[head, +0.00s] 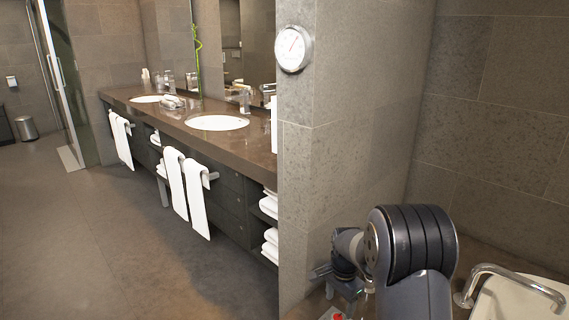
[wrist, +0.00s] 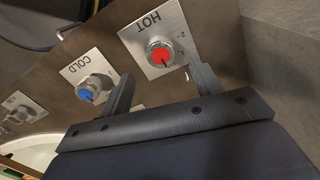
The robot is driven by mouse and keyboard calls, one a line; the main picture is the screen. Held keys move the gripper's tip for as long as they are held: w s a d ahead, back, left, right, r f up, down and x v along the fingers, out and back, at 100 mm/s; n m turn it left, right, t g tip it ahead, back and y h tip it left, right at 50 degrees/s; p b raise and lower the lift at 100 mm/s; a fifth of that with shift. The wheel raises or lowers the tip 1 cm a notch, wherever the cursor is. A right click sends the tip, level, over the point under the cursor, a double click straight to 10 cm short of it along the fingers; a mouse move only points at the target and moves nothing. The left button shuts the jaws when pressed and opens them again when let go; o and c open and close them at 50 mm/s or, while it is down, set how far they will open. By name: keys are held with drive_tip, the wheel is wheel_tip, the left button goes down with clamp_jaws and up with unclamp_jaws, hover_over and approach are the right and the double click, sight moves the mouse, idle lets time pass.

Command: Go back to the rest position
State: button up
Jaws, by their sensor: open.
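My gripper (wrist: 162,70) is open, with its two dark fingers apart and nothing between them. Beyond the fingertips is a red knob (wrist: 160,55) on a metal plate marked HOT, which appears upside down. The right finger's tip shows close beside this plate; I cannot tell whether it touches. A blue knob (wrist: 87,94) on a plate marked COLD lies left of the left finger. In the head view my arm reaches down at the lower right, and my gripper (head: 343,284) is small and partly hidden by the arm.
A round wall gauge (head: 293,48) hangs on the tiled wall corner (head: 345,110). The vanity counter (head: 180,125) with basins and hanging towels (head: 197,196) runs along the left. A metal grab bar (head: 515,280) is right of my arm. The floor at left is clear.

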sight(338, 318)
wheel_tip(338, 318, down, 7)
drive_tip(key=shift+f+b, duration=0.15)
drive_tip(key=shift+b, duration=0.35)
drive_tip(key=shift+f, duration=0.15)
drive_tip(key=n, duration=1.3)
drive_tip(key=shift+d+n+p, duration=0.1)
drive_tip(key=shift+n+p, duration=0.2)
drive_tip(key=shift+p, duration=0.05)
drive_tip(key=n, duration=0.4)
drive_tip(key=shift+r+p, duration=0.35)
drive_tip(key=shift+r, duration=1.05)
drive_tip(key=shift+s, duration=0.15)
